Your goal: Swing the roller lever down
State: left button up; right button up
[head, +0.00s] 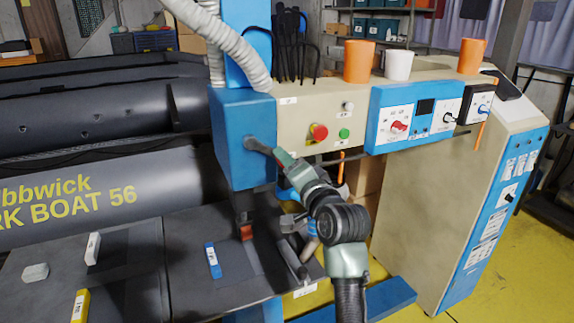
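A short grey lever (257,145) sticks out from the front of the blue machine box (232,160), pointing right and slightly down; I take it to be the roller lever. My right gripper (279,156) is at the lever's outer end, with my arm reaching up from the bottom of the head view. The fingers are small and overlap the lever's tip, so I cannot tell whether they are closed around it. A small red-brown part (246,232) sits below the box, just above the dark work surface. My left gripper is not in view.
A beige control panel with a red button (319,132) is right of the lever. Orange cups (358,61) and a white cup (398,65) stand on top. The dark table (200,290) holds a blue marker block (213,260). Grey boat tubes (90,195) lie left.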

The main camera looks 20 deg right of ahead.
jog(key=s+b, duration=0.1)
jog(key=s, duration=0.6)
jog(key=shift+s+d+b, duration=0.15)
jog(key=shift+s+b, duration=0.1)
jog(key=shift+b, duration=0.05)
